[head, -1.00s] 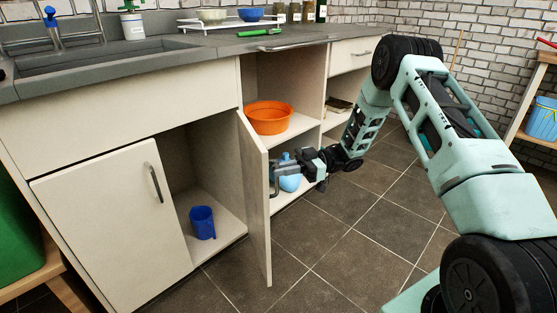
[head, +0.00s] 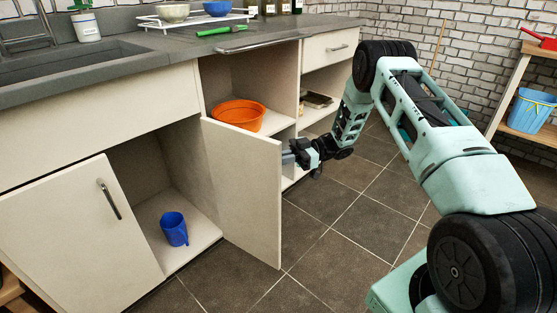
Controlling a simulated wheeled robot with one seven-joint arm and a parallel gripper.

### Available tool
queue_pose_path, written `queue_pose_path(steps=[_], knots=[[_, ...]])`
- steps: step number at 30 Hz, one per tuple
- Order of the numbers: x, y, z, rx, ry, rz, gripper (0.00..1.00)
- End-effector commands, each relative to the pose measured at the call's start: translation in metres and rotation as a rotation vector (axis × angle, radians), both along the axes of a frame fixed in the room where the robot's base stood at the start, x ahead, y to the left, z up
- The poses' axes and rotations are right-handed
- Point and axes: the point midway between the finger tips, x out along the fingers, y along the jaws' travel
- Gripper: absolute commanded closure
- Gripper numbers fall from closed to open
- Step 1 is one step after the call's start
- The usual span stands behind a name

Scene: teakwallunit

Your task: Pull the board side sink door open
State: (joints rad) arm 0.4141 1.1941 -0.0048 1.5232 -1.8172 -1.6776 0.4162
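The board side sink door (head: 243,190) is a pale panel standing wide open, swung out from the right side of the sink cabinet opening. I see its inner face; its outer face and handle are hidden. My gripper (head: 291,155) is at the door's free edge, on the outer side, with its fingertips partly hidden behind the panel. I cannot tell whether the fingers are open, shut or touching the handle. The other sink door (head: 80,228), with a dark bar handle (head: 109,199), is shut at the left.
A blue mug (head: 174,229) stands inside the open sink cabinet. An orange bowl (head: 238,114) sits on an open shelf behind the door. A drawer (head: 329,47) is shut at the right. Tiled floor (head: 345,245) is clear in front; a side shelf with a blue bucket (head: 530,109) stands far right.

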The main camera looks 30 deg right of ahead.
Motion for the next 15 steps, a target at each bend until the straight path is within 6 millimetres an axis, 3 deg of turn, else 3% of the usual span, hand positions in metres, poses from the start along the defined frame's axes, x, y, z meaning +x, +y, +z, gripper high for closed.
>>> queue_pose_path(steps=[1, 10, 12, 15], knots=[[0.0067, 0.007, 0.0042, 0.005, -0.012, -0.003, 1.0], [0.007, 0.0068, 0.0045, 0.005, -0.014, -0.003, 1.0], [0.007, 0.0068, 0.0047, 0.006, -0.014, -0.004, 0.75], [0.0059, 0.0061, 0.0042, 0.006, -0.012, -0.002, 0.75]])
